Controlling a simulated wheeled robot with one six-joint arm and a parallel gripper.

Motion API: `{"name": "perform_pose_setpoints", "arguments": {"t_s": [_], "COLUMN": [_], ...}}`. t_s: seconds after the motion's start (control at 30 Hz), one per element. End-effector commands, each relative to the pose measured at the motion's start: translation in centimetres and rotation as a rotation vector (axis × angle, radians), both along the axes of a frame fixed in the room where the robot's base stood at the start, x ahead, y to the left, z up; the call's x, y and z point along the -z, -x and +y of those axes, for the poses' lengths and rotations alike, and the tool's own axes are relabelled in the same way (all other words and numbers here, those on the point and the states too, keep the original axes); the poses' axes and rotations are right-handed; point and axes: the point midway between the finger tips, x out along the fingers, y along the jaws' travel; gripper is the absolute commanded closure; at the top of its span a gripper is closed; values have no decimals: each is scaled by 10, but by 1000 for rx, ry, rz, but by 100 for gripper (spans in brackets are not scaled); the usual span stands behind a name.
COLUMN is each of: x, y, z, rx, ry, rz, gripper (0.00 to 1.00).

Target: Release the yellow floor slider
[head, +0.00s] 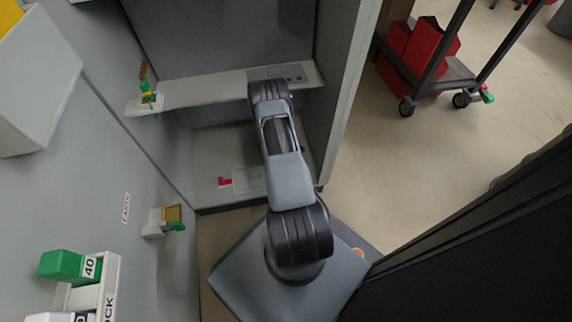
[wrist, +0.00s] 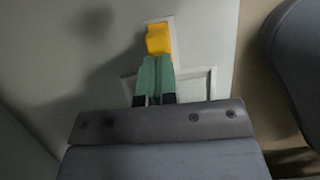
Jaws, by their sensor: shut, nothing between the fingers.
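The yellow slider (wrist: 158,39) is a small block on a pale grey surface in the wrist view, at the upper end of a narrow white-edged strip. My gripper (wrist: 156,62) points at it with green fingers closed together and nothing between them. The fingertips are right at the block's near side; I cannot tell whether they touch it. In the head view my arm reaches into the grey cabinet (head: 210,144), and my gripper and the yellow slider are hidden there.
A red piece (head: 224,181) sits on the cabinet floor beside a white outline. A shelf (head: 200,88) crosses above, with a green-handled part (head: 148,95) at its left end. Cabinet walls bound both sides. A cart (head: 440,75) with red boxes stands outside at right.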

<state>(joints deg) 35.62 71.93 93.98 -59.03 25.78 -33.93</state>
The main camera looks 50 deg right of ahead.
Motion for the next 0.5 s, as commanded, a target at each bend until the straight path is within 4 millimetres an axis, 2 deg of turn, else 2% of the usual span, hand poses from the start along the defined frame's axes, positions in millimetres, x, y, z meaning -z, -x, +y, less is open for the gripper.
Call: {"name": "perform_pose_setpoints", "arguments": {"t_s": [0.17, 0.37, 0.4, 0.5], "x": [2, 1, -12, -34], "y": [-2, -15, -17, -21], "z": [7, 33, 34, 40], "rx": [-1, -1, 4, 5], "ry": [-3, -2, 0, 0], "rz": [1, 0, -2, -2], "gripper": [100, 100, 100, 100]}}
